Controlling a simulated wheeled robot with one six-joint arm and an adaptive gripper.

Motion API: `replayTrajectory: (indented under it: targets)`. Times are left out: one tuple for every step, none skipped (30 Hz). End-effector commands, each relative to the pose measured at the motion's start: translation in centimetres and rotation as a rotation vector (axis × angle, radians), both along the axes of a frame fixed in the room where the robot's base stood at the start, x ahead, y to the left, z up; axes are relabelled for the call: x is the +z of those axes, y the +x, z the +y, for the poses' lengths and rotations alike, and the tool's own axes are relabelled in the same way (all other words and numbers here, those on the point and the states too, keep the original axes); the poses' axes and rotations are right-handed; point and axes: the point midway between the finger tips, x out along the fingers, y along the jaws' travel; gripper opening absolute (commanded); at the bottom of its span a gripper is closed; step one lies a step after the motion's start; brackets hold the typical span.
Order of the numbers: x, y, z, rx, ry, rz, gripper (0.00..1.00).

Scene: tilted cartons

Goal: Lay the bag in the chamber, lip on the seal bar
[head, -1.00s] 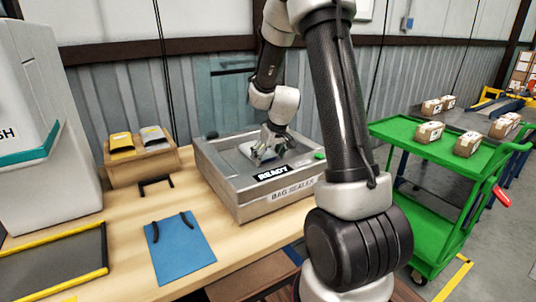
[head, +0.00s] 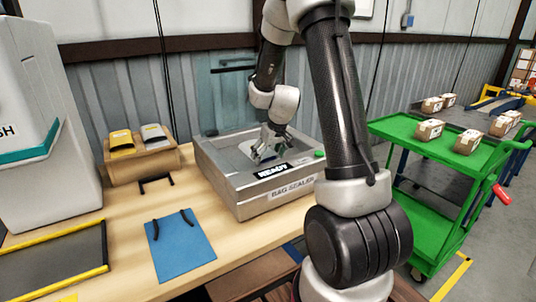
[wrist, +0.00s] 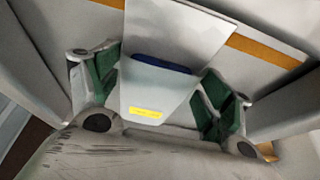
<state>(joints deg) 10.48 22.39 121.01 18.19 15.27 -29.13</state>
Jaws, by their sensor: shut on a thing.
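The bag sealer (head: 238,201) stands on the bench with its chamber open and a READY display on its front. My gripper (head: 265,149) is down inside the chamber. In the wrist view my gripper (wrist: 160,92) has its green-padded fingers on both sides of the pale bag (wrist: 155,98), shut on it. The bag carries a dark blue strip and a yellow label. An orange strip (wrist: 262,48), perhaps the seal bar, crosses the chamber and passes behind the bag. I cannot tell whether the lip touches it. My fingers hide most of the bag in the head view.
A blue sheet with black handles (head: 180,248) lies in front of the sealer. A wooden rack (head: 143,168) with two packets stands to its left, near a large white machine (head: 45,120). A green cart (head: 425,150) with small cartons stands at right.

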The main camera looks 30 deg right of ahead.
Motion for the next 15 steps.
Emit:
replayTrajectory:
  targets:
    - [0.03,0.01,-0.01,0.000,0.000,-0.001,0.57]
    - [0.03,0.01,-0.01,0.000,0.000,-0.001,0.57]
    - [0.03,0.01,-0.01,0.000,0.000,-0.001,0.57]
    - [0.03,0.01,-0.01,0.000,0.000,-0.001,0.57]
    - [0.03,0.01,-0.01,0.000,0.000,-0.001,0.57]
    - [0.03,0.01,-0.01,0.000,0.000,-0.001,0.57]
    - [0.03,0.01,-0.01,0.000,0.000,-0.001,0.82]
    - [0.03,0.01,-0.01,0.000,0.000,-0.001,0.87]
    - [0.02,0.01,-0.01,0.000,0.000,-0.001,0.94]
    - [0.02,0.01,-0.01,0.000,0.000,-0.001,1.00]
    - [0.02,0.01,-0.01,0.000,0.000,0.000,1.00]
    - [0.02,0.01,-0.01,0.000,0.000,0.000,1.00]
    - [0.02,0.01,0.00,0.000,0.000,0.000,1.00]
    - [0.02,0.01,0.00,0.000,0.000,0.000,1.00]
    - [0.01,0.01,0.00,0.000,0.000,0.000,1.00]
